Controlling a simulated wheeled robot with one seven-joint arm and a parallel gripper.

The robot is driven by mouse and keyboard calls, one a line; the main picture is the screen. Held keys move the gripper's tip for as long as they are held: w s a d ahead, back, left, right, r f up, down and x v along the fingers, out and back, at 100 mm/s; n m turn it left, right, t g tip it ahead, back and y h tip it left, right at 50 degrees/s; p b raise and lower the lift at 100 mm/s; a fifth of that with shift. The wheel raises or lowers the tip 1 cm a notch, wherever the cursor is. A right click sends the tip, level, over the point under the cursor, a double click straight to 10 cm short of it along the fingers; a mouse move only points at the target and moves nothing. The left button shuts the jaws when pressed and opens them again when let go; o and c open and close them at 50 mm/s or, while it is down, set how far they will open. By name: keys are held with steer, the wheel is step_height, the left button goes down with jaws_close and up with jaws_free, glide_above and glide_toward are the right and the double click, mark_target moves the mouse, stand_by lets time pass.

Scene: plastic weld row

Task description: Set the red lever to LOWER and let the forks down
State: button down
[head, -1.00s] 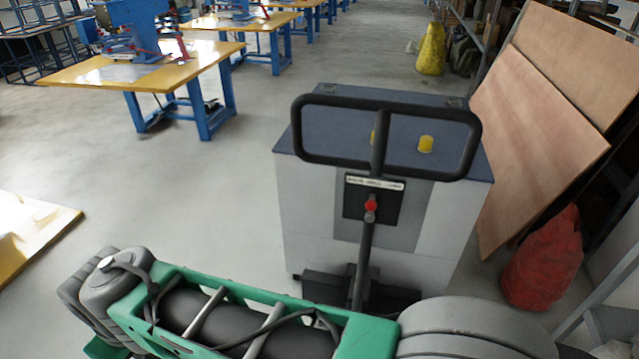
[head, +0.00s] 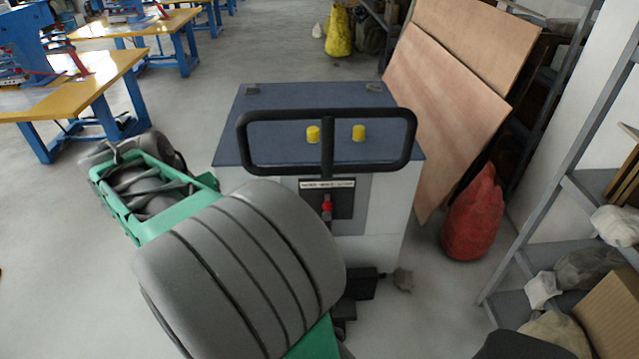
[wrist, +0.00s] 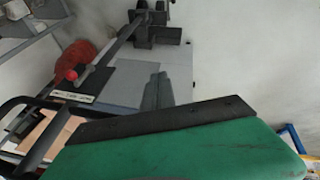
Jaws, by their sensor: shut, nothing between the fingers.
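The red lever (head: 327,207) sits on the pallet truck's upright shaft, below its black loop handle (head: 326,165). In the wrist view the lever's red knob (wrist: 71,75) is at the left, beside a white label strip (wrist: 72,97). My gripper (wrist: 157,88) shows in the wrist view as grey fingers shut together, empty, to the right of the lever and apart from it in the picture. The truck's black base (head: 362,285) stands at the foot of a grey cabinet. The forks are hidden, and the lever's exact setting cannot be read.
The blue-topped cabinet (head: 270,110) with two yellow knobs stands behind the handle. A red sack (head: 474,215) and leaning boards (head: 445,95) are to its right. A shelf rack (head: 575,180) lines the right side. Blue-legged tables (head: 95,80) stand at the left, with open floor between.

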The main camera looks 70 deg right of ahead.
steer(key=s+d+r+m+g+p, duration=0.1)
steer(key=s+d+r+m+g, duration=0.1)
steer(key=s+d+m, duration=0.3)
steer(key=s+d+r+m+g+p, duration=0.1)
steer(key=s+d+r+g, duration=0.15)
steer(key=d, duration=0.55)
glide_toward(327, 210)
steer(key=w+d+f, duration=0.2)
steer(key=w+f, duration=0.2)
steer(key=s, duration=0.1)
steer(key=s+d+f+p, duration=0.1)
steer(key=s, duration=0.1)
steer(key=shift+s+d+f+t+h+p, duration=0.2)
steer(key=shift+t+h+p, duration=0.05)
steer(key=shift+h+p, duration=0.1)
steer(key=shift+s+d+f, duration=0.1)
steer(key=shift+s+f, duration=0.1)
steer(key=shift+s, duration=0.1)
